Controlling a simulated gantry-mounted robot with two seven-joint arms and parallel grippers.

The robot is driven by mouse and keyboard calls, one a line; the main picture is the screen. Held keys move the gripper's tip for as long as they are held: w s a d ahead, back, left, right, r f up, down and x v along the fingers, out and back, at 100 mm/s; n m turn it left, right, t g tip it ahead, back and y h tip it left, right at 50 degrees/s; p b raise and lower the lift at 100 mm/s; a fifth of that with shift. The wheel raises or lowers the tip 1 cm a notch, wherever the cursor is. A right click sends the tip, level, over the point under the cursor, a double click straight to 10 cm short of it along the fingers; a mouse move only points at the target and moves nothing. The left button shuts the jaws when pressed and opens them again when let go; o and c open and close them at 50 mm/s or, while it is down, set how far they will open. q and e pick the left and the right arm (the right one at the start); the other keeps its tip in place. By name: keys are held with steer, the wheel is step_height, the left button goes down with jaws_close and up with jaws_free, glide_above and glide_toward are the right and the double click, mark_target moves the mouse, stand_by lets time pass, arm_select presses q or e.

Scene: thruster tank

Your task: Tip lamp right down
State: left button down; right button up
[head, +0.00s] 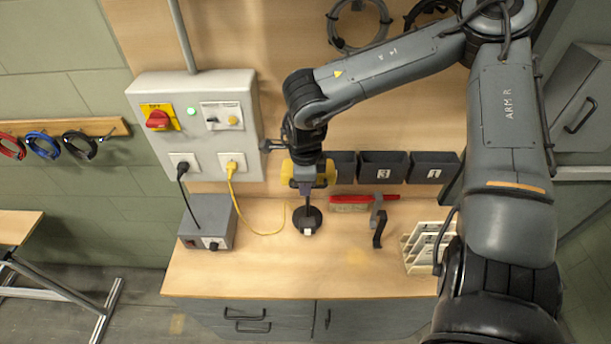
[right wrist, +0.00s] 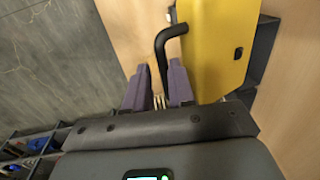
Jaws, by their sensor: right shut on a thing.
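My right gripper (head: 307,186) reaches in over the back of the bench. In the right wrist view its purple fingers (right wrist: 160,92) are shut on a bent black bar (right wrist: 163,47). The bar's upper end bends right to a yellow body (right wrist: 215,45). In the head view yellow parts (head: 327,173) show on both sides of the gripper. Below it a thin dark stem runs down to a round dark piece (head: 307,218) with a small white block at its front. I cannot tell clearly which of these parts form the lamp; the gripper hides their joints.
Dark bins (head: 383,167) hang just right of the gripper. A red-handled tool (head: 363,199), a dark clamp (head: 378,226) and a pale rack (head: 425,247) lie to the right. The bench front is clear.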

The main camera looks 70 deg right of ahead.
steer(key=o, duration=0.4)
steer(key=shift+s+a+f, duration=0.3)
steer(key=shift+a+f, duration=0.15)
steer(key=shift+a, duration=0.1)
steer(key=shift+r, duration=0.1)
steer(key=shift+d+r, duration=0.1)
steer(key=r, duration=0.7)
steer(key=a+r, duration=0.1)
steer(key=r, duration=0.2)
steer(key=shift+s+r+b, duration=0.15)
steer(key=shift+r+b, duration=0.15)
steer(key=shift+b, duration=0.05)
